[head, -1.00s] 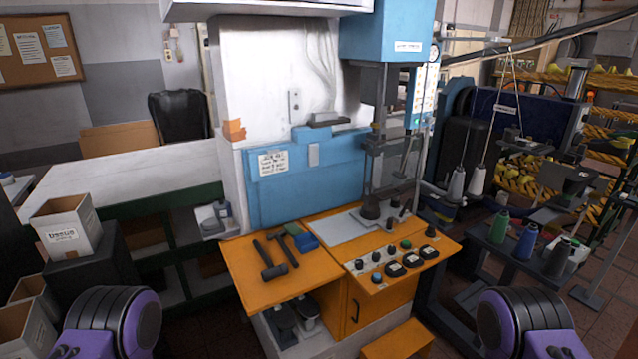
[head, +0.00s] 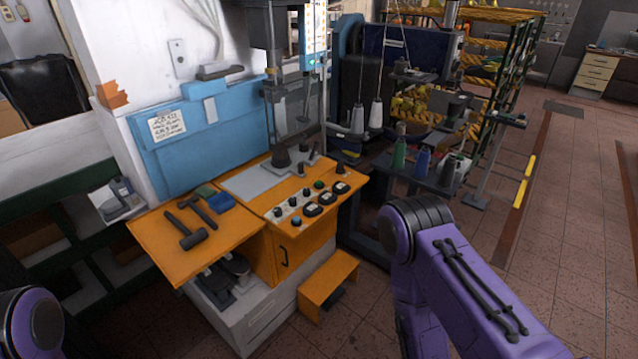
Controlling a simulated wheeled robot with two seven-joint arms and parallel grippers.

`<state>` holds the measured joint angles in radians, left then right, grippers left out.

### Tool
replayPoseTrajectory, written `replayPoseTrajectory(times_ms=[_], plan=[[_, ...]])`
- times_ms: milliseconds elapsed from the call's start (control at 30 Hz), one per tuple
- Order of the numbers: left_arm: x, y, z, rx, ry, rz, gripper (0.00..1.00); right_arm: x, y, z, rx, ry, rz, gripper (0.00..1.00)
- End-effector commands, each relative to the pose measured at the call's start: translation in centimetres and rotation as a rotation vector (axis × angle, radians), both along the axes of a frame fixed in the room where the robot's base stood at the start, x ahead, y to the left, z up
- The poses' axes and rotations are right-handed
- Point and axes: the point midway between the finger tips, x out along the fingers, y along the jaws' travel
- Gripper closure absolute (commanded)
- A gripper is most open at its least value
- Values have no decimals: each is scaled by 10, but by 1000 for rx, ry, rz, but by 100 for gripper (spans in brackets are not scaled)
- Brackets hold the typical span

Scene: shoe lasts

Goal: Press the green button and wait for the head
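The green button (head: 319,184) is small and round, on the control panel (head: 268,212) at the front right of the orange-topped machine in the head view. It sits in a row with several dark knobs. Above the panel, the machine's upright column (head: 277,95) comes down to a dark conical part (head: 281,157) on the pale work plate; whether this is the moving head I cannot tell. Neither of my grippers shows. Only purple links of my arms are in view, at the bottom left corner and the lower right, apart from the panel.
Hammers (head: 186,232) lie on the orange top, left of the panel. An orange step (head: 328,285) stands in front of the machine. Thread spools (head: 423,165) on a stand are to the right. Tiled floor (head: 570,230) is open at the right.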

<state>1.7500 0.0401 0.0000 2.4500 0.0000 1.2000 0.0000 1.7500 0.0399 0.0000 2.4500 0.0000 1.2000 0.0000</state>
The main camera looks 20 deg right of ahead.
Motion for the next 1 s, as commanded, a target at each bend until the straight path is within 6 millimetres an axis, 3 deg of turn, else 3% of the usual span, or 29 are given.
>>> replayPoseTrajectory(times_ms=[100, 167, 233, 267, 1000], plan=[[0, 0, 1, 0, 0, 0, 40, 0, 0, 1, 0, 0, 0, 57], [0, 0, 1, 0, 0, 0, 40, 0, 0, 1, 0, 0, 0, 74], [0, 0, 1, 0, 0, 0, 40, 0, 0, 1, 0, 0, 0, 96], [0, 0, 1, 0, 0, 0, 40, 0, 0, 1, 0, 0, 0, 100], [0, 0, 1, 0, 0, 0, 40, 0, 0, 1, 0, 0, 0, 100]])
